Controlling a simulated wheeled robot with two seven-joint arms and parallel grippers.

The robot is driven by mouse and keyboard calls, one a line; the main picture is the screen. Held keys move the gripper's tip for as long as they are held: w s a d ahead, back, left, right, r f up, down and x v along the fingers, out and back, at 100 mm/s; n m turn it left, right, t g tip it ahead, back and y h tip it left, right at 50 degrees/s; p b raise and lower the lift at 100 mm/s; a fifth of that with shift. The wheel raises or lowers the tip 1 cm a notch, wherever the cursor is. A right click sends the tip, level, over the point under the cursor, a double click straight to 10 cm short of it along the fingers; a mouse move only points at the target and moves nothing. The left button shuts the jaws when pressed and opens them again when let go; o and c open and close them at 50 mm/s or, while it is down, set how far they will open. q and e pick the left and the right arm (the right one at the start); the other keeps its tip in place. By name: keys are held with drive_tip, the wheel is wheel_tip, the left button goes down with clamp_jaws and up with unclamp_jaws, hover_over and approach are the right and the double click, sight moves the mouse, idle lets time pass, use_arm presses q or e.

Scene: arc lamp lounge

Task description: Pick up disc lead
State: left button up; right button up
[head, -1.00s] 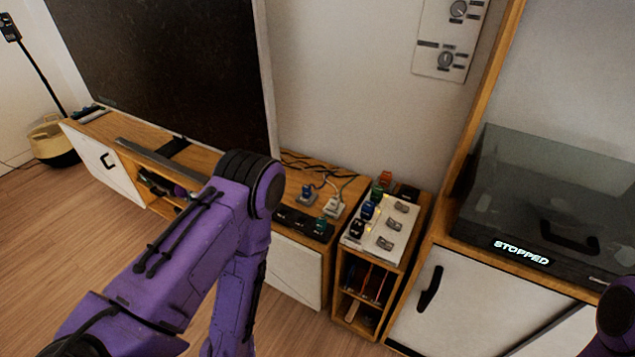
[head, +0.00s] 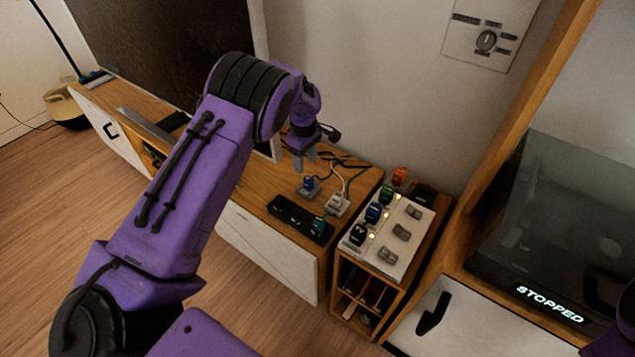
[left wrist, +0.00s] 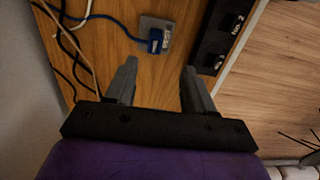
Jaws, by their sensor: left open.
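A blue plug (head: 308,183) sits on a small grey plate (head: 301,193) on the wooden cabinet top; it also shows in the left wrist view (left wrist: 155,40) with a blue cable leading left. Its label is too small to read, so I cannot tell for sure that it is the disc lead. My left gripper (head: 304,161) is above the cabinet top, apart from the plug and just behind it. In the left wrist view its open, empty fingers (left wrist: 160,67) point towards the plug, which lies beyond the tips. My right gripper is out of view.
A white plug (head: 337,203) and a black strip (head: 290,213) holding a green plug (head: 318,225) are close by. Loose cables (head: 345,165) lie behind. A white panel with coloured plugs (head: 387,249) stands right. A large dark screen (head: 150,50) rises at the left.

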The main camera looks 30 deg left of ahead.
sight(308, 178)
use_arm(q)
drive_tip(key=shift+w+f, duration=0.25)
drive_tip(key=shift+w, duration=0.15)
drive_tip(key=f, duration=0.1)
drive_tip(key=s+f, duration=0.1)
drive_tip(key=f, duration=0.1)
drive_tip(key=shift+f, duration=0.15)
drive_tip(key=f, duration=0.4)
drive_tip(key=w+f, duration=0.1)
drive_tip(key=f, duration=0.1)
drive_tip(key=shift+f, duration=0.15)
clamp_jaws()
